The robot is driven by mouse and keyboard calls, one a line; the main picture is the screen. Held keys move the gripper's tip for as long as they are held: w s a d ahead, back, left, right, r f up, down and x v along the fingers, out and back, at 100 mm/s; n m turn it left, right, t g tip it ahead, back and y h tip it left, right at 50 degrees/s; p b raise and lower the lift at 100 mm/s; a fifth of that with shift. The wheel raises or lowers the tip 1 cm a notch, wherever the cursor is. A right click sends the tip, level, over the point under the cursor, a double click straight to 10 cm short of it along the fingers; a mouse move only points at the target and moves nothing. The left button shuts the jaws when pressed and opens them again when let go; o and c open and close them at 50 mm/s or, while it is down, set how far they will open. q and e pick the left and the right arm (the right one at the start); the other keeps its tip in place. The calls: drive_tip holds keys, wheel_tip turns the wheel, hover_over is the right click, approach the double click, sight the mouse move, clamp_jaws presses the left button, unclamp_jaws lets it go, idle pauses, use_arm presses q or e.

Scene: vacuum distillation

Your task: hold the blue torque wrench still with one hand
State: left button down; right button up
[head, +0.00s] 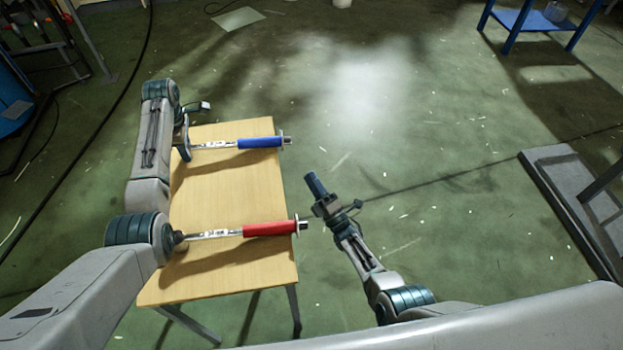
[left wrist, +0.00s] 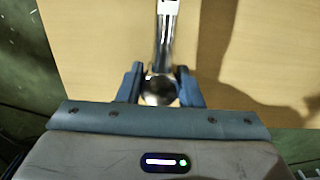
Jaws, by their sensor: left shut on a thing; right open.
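The blue torque wrench (head: 260,142) lies across the far part of the wooden table, blue handle to the right and metal shaft to the left. Its handle end reaches past the table's right edge. My left gripper (head: 184,152) is at its left, metal end. In the left wrist view the two fingers (left wrist: 160,88) are closed around the round metal head, and the silver shaft (left wrist: 167,38) runs away from them. I cannot tell whether the wrench touches the table. My right gripper (head: 315,184) is open and empty, right of the table, apart from both wrenches.
A red torque wrench (head: 268,229) lies on the nearer part of the wooden table (head: 222,268), its handle end overhanging the right edge close to my right gripper. A grey platform (head: 560,180) stands far right, a blue bench (head: 525,20) behind.

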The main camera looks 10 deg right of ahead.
use_arm(q)
drive_tip(key=shift+a, duration=0.1)
drive_tip(key=c, duration=0.9)
unclamp_jaws()
wheel_tip(320, 180, up, 12)
drive_tip(key=shift+f, duration=0.1)
